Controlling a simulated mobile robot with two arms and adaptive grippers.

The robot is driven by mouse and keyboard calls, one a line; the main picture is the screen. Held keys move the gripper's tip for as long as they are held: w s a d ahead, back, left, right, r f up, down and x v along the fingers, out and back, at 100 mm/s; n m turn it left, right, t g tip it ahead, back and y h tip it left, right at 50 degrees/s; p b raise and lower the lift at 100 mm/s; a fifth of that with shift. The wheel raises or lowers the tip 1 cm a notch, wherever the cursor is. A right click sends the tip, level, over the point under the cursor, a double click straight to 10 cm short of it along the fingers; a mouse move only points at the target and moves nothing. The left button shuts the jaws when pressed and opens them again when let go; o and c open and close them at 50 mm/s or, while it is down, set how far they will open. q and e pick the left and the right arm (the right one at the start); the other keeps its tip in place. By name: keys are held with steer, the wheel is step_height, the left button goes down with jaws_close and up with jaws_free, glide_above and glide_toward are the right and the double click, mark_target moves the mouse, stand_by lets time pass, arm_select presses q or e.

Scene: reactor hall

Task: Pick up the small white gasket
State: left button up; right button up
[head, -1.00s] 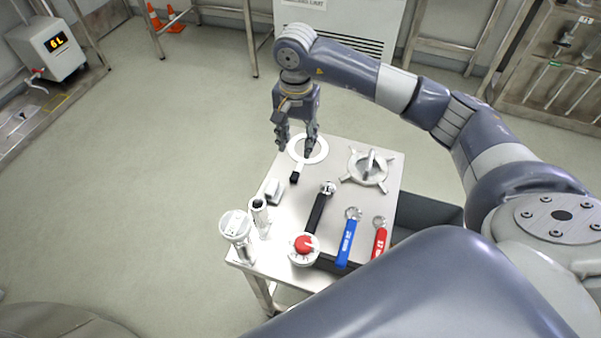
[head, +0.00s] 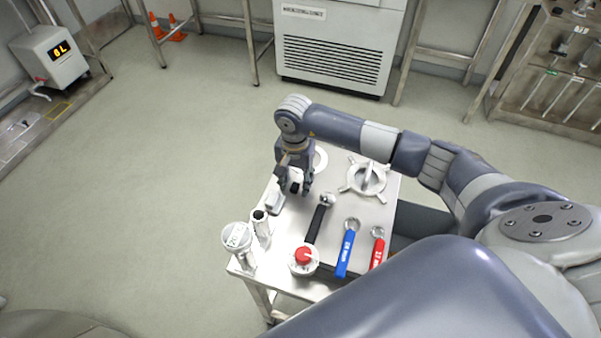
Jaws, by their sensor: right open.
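A white ring, which looks like the gasket (head: 321,158), lies flat at the far end of the steel cart top. My right gripper and wrist hide its left part. A small black block (head: 295,187) on the near side of the ring shows between my fingers; its link to the ring is hidden now. My right gripper (head: 294,190) is open and points down, its fingers on either side of the black block. I cannot tell whether they touch it. My left gripper is not in view.
The cart top (head: 284,222) also holds a lugged metal ring (head: 366,180), a small grey block (head: 274,199), two metal cylinders (head: 238,240), a red-knobbed part (head: 303,258), and black, blue (head: 346,250) and red-handled tools. Open floor lies left.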

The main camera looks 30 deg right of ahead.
steer(key=c, duration=1)
steer(key=shift+o, duration=0.2)
